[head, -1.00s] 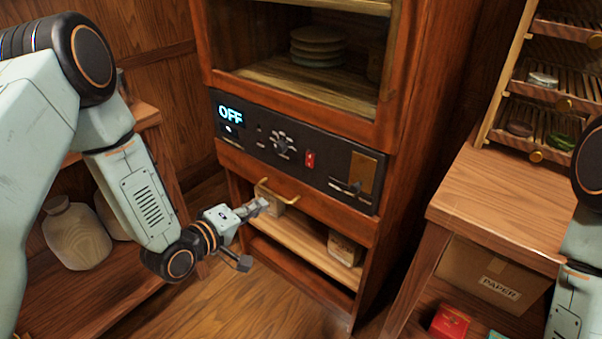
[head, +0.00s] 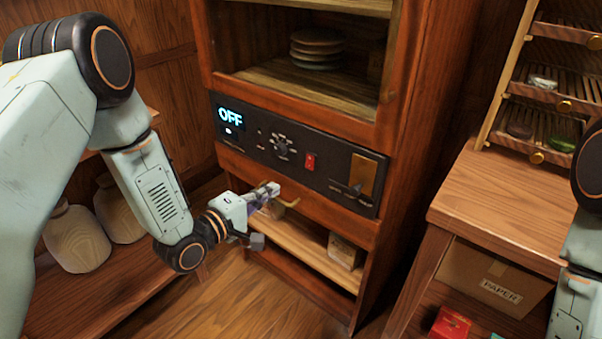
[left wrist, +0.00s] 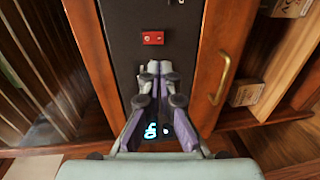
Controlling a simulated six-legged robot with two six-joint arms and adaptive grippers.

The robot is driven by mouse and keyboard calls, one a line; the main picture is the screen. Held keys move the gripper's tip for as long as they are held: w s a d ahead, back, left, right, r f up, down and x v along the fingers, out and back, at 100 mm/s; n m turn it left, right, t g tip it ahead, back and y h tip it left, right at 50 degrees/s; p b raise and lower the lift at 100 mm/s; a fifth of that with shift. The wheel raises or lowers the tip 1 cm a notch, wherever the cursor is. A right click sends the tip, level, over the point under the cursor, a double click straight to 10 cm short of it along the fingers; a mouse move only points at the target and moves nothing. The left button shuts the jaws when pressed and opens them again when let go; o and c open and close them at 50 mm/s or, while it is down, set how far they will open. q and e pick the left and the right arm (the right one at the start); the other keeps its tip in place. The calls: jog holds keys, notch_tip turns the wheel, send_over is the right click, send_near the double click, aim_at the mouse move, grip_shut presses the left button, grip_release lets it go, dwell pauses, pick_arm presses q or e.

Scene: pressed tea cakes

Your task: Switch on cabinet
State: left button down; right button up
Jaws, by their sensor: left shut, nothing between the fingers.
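The wooden cabinet (head: 405,110) has a black control panel (head: 325,183) across its front. Its display (head: 230,115) reads OFF. A knob (head: 281,149) sits mid-panel, and a red rocker switch (head: 310,161) is to its right. My left gripper (head: 273,188) is shut and empty in front of the cabinet, below the knob and lower left of the switch in the picture. In the left wrist view, the shut fingertips (left wrist: 160,68) point toward the red switch (left wrist: 152,38), with a gap in the picture. The fingers partly hide the display there. My right gripper is out of view.
A brass drawer handle (left wrist: 223,78) lies beside my left fingers, below the panel. Boxes stand on the lower shelf (head: 305,248). A wooden table (head: 500,205) with a tiered rack stands at right. Pale jars (head: 76,240) stand at left.

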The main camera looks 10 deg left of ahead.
aim_at(309, 167)
pick_arm(q)
jog(key=b+x, duration=0.2)
jog(key=x, duration=0.9)
jog(key=shift+f+b, duration=0.2)
jog(key=shift+b, duration=0.2)
jog(key=shift+w+d, duration=0.1)
jog(key=shift+w, duration=0.25)
jog(key=shift+r, duration=0.1)
jog(key=shift+w+d+f+t+b, duration=0.15)
jog(key=shift+w+f+t+b, duration=0.15)
jog(key=shift+b, duration=0.5)
jog(key=shift+r, duration=0.15)
